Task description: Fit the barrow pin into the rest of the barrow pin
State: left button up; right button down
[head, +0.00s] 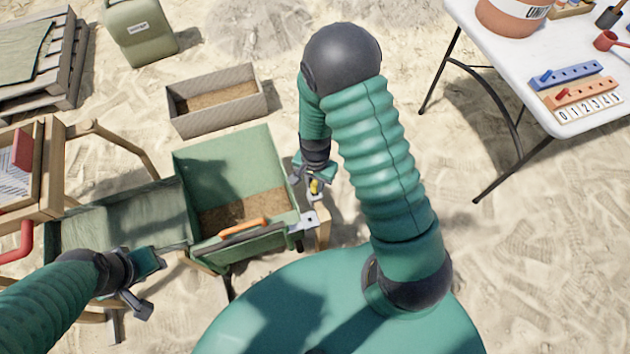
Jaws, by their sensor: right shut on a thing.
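My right gripper (312,190) hangs at the right side of the green barrow tray (222,150). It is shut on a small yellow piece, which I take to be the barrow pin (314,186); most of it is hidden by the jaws. A pale grey metal bracket (308,219) sits at the tray's front right corner, just below the gripper; it may be the pin's rest. I cannot tell whether the pin touches it. My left gripper (138,299) is at the lower left, in front of the tray's left extension, with no object visible in it; its jaws are unclear.
An orange-handled tool (250,227) lies along the tray's front edge. A grey box (217,98) of soil stands behind the tray. A white table (500,50) with blue and orange racks is at the upper right. A wooden stand (30,185) is at the left.

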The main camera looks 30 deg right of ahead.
jog(key=shift+f+b, duration=0.95)
jog(key=shift+f, duration=0.55)
jog(key=shift+r, duration=0.1)
jog(key=shift+r+p, duration=2.2)
jog(key=shift+p, duration=0.1)
jog(key=shift+p, duration=0.55)
jog(key=shift+f+b, duration=1.55)
jog(key=shift+f, duration=0.7)
jog(key=c, duration=1.2)
grip_release()
jog(key=shift+o, duration=0.2)
